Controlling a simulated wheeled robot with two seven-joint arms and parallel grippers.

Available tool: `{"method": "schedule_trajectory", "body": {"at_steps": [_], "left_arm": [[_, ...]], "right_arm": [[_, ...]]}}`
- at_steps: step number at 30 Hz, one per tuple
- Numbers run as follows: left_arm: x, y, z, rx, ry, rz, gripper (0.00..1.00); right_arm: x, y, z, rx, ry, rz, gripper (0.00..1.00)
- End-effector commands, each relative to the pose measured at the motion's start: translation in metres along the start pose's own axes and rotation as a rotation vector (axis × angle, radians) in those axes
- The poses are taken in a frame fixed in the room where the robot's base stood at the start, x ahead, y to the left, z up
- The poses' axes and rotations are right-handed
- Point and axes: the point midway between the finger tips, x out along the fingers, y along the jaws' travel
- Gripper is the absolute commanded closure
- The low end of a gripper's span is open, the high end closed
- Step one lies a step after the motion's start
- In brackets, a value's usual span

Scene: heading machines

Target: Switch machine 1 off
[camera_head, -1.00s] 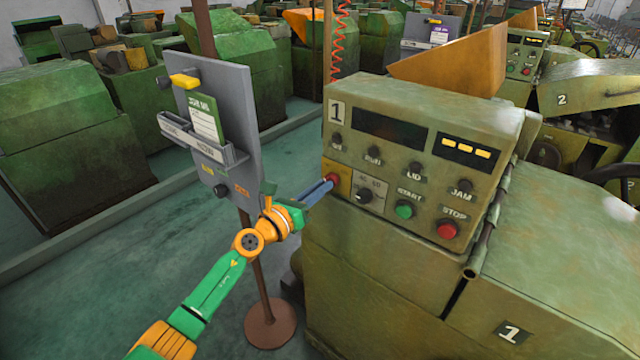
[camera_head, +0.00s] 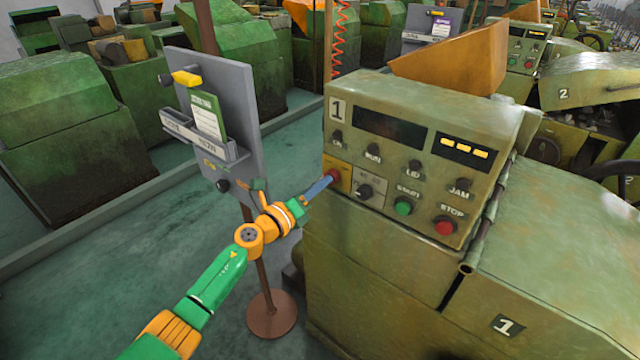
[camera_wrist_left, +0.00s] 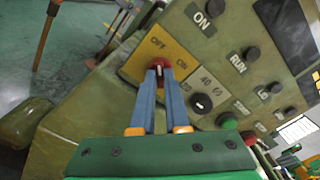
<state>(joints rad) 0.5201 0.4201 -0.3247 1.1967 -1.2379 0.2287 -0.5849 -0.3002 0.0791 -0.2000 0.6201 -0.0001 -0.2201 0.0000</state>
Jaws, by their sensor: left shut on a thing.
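Machine 1 (camera_head: 410,150) is a green box-shaped machine with a control panel. At the panel's lower left is a red rotary switch (camera_head: 332,175) on a yellow plate. In the left wrist view the yellow plate (camera_wrist_left: 137,62) reads OFF at upper left, with a second partly legible label at right. My left gripper (camera_head: 326,181) reaches in from the left, its blue fingers shut on the red switch knob (camera_wrist_left: 159,64). A pale mark on the knob shows between the fingertips and looks about upright in the wrist view. My right gripper is in neither view.
A black selector knob (camera_head: 364,191), a green START button (camera_head: 403,207) and a red STOP button (camera_head: 445,227) sit right of the switch. A grey board (camera_head: 235,90) on a brown post stands close to my left arm. Green floor is open at left.

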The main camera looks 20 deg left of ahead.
Motion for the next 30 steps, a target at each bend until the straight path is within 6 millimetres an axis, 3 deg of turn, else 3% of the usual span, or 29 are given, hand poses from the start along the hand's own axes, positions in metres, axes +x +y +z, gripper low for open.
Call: {"method": "schedule_trajectory", "body": {"at_steps": [11, 12, 15, 25, 30], "left_arm": [[-0.001, 0.002, -0.005, -0.007, 0.012, 0.003, 1.0], [-0.001, 0.002, -0.005, -0.007, 0.012, 0.003, 0.85], [-0.001, 0.002, -0.005, -0.006, 0.01, 0.002, 0.58], [-0.003, 0.001, -0.001, -0.004, 0.004, 0.002, 0.57], [-0.029, 0.0, -0.002, -0.002, 0.007, 0.003, 0.57]], "right_arm": [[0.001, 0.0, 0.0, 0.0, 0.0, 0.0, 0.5], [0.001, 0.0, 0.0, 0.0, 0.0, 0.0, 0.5], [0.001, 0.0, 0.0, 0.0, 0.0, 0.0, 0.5], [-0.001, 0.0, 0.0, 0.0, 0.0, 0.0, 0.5], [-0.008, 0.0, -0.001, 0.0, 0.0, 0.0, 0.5]]}}
